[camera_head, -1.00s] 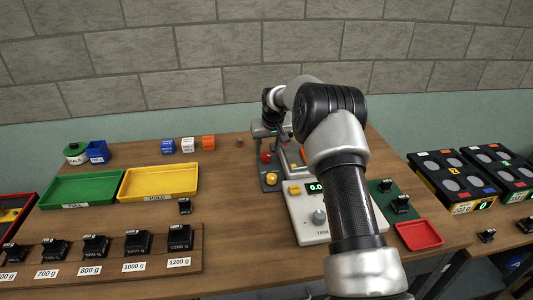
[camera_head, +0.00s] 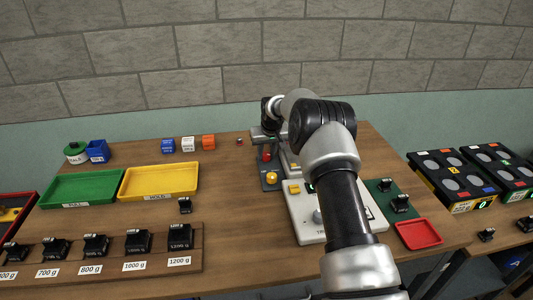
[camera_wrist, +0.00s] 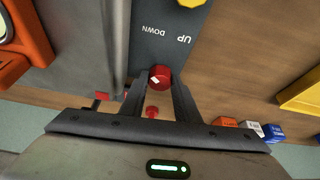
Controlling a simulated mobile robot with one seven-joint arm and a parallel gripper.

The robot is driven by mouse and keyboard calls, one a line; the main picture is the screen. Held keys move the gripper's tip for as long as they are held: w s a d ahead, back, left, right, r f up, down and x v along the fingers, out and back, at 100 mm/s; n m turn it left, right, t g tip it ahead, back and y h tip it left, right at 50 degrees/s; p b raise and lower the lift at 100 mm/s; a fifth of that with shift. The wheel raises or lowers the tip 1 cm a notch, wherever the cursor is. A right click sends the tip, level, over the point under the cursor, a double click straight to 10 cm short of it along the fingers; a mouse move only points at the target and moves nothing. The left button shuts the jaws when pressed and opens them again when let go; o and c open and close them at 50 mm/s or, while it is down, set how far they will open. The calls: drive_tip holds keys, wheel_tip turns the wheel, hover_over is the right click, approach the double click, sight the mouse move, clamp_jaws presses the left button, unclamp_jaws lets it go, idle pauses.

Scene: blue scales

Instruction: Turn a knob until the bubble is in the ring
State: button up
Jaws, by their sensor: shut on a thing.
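A red knob (camera_wrist: 160,77) with a small white mark sits between my gripper's fingers (camera_wrist: 158,88) in the wrist view, and the fingers are shut on it. The red knob also shows in the head view (camera_head: 265,157), on a grey plate under my gripper (camera_head: 264,143). A yellow knob (camera_head: 271,178) stands nearer on the same plate, with the words UP and DOWN beside it in the wrist view. An orange part with a pale round face (camera_wrist: 10,30) is cut off at the wrist view's left edge. I cannot make out the bubble or ring.
The white scale (camera_head: 307,224) is partly hidden by my arm. Yellow (camera_head: 160,181) and green (camera_head: 82,188) trays lie to the left, with black weights (camera_head: 138,241) in front. A red tray (camera_head: 418,234) lies right. Small blocks (camera_head: 188,144) stand at the back.

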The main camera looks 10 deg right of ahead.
drive_tip(key=n+b, duration=0.1)
drive_tip(key=n+y+b, duration=0.1)
drive_tip(key=n, duration=0.1)
drive_tip(key=shift+d+f+n, duration=0.1)
drive_tip(key=shift+d+n, duration=0.05)
drive_tip(key=shift+n, duration=0.15)
drive_tip(key=n+y, duration=0.1)
drive_tip(key=n, duration=0.1)
drive_tip(key=n+g, duration=0.1)
drive_tip(key=n, duration=0.1)
drive_tip(key=shift+w+n+g+y, duration=0.1)
drive_tip(key=shift+n+g+y, duration=0.2)
drive_tip(key=shift+y, duration=0.1)
drive_tip(key=shift+d, duration=0.1)
drive_tip(key=o, duration=1)
drive_tip(key=shift+o, duration=0.2)
drive_tip(key=shift+r, duration=0.2)
drive_tip(key=v, duration=1.7)
drive_tip(key=shift+d, duration=0.1)
